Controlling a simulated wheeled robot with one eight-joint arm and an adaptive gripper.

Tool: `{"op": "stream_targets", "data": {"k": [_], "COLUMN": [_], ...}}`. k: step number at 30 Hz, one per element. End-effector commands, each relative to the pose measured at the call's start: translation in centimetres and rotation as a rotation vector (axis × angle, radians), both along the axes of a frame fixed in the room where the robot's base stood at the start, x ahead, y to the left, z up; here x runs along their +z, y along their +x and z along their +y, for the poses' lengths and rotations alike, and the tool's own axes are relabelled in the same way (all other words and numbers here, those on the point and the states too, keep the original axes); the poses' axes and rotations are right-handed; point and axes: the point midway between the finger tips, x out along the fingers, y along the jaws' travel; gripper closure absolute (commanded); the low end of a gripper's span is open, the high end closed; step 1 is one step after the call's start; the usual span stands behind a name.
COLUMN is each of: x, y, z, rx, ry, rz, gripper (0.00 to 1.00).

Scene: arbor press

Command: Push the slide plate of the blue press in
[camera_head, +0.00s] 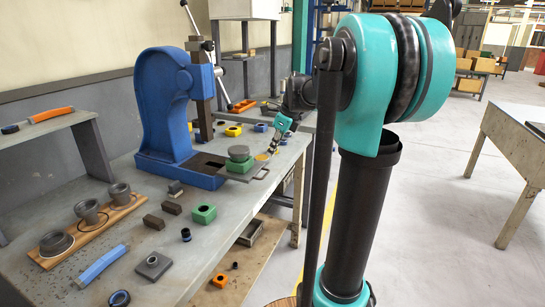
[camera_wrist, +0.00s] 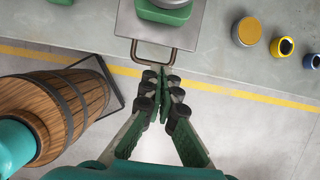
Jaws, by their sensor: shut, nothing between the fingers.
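The blue press (camera_head: 166,110) stands on the grey workbench. Its grey slide plate (camera_head: 238,174) sticks out to the right from the press base and carries a green block with a grey round part on top (camera_head: 239,158). In the wrist view the plate (camera_wrist: 128,24) is at the top, with its loop handle (camera_wrist: 153,55) facing me. My gripper (camera_head: 271,149) is beside the handle end of the plate. Its shut, empty fingertips (camera_wrist: 165,78) lie just below the handle in the wrist view; whether they touch it, I cannot tell.
A wooden barrel (camera_wrist: 62,112) stands on the floor left of my gripper in the wrist view. Green blocks (camera_head: 204,214) and other small parts lie at the front. Floor beyond the bench edge is open.

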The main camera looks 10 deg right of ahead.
Motion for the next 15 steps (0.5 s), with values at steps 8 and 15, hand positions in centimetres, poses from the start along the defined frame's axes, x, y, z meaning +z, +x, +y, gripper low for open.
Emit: {"op": "stream_targets", "data": {"k": [8, 15], "x": [-4.6, -7.1], "y": [1.1, 1.7], "z": [1.5, 2.3], "rx": [0.002, 0.001], "ry": [0.000, 0.000], "rz": [-0.001, 0.000], "gripper": [1.00, 1.00]}}
